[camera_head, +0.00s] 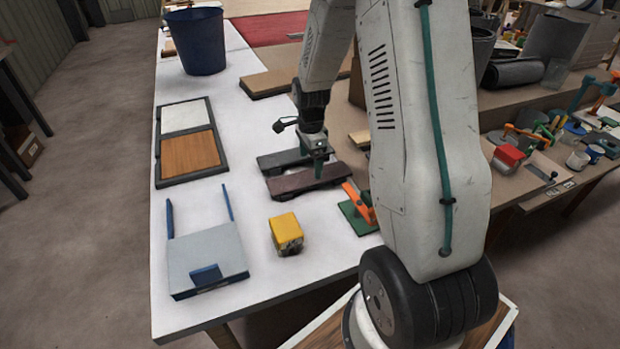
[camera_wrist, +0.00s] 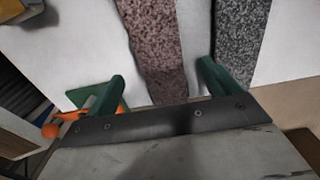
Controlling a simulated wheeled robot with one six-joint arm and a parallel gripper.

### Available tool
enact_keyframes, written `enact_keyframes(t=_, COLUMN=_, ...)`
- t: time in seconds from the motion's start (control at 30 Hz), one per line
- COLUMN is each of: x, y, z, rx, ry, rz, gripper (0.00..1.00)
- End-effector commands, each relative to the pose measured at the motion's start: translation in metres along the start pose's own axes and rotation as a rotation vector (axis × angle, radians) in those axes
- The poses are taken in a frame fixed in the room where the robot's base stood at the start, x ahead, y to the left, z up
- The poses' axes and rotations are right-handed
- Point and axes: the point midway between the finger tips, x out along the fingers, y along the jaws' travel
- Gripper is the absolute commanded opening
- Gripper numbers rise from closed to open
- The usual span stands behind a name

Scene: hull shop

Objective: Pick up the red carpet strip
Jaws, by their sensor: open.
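The red carpet strip (camera_head: 300,181) lies on the white table, dull red-brown in the head view. In the wrist view the red carpet strip (camera_wrist: 155,40) is speckled and runs between my two green fingers. My gripper (camera_head: 318,170) is above the strip, pointing down, and its fingers are apart with nothing held. In the wrist view my gripper (camera_wrist: 162,82) has one finger on each side of the strip; I cannot tell whether they touch it. My gripper hides part of the strip in the head view.
A grey speckled strip (camera_wrist: 240,40) lies beside the red one, near my right finger. An orange and green tool (camera_head: 360,208) is close on the other side. A yellow block (camera_head: 286,230), grey-blue stand (camera_head: 205,258), framed panels (camera_head: 190,152) and blue bin (camera_head: 195,42) also occupy the table.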

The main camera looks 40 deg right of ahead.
Motion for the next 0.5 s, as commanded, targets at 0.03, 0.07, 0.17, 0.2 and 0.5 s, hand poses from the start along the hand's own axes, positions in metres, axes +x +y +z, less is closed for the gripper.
enact_keyframes(t=0.03, x=0.007, y=0.001, z=0.001, rx=-0.001, ry=0.0, rz=0.004, gripper=0.89)
enact_keyframes(t=0.07, x=0.012, y=0.001, z=0.001, rx=-0.001, ry=0.0, rz=0.004, gripper=0.89)
enact_keyframes(t=0.17, x=0.028, y=0.001, z=0.002, rx=-0.002, ry=0.0, rz=0.004, gripper=0.89)
enact_keyframes(t=0.2, x=0.034, y=0.001, z=0.002, rx=-0.002, ry=0.0, rz=0.004, gripper=0.89)
enact_keyframes(t=0.5, x=0.047, y=0.001, z=0.002, rx=-0.002, ry=0.0, rz=0.001, gripper=0.89)
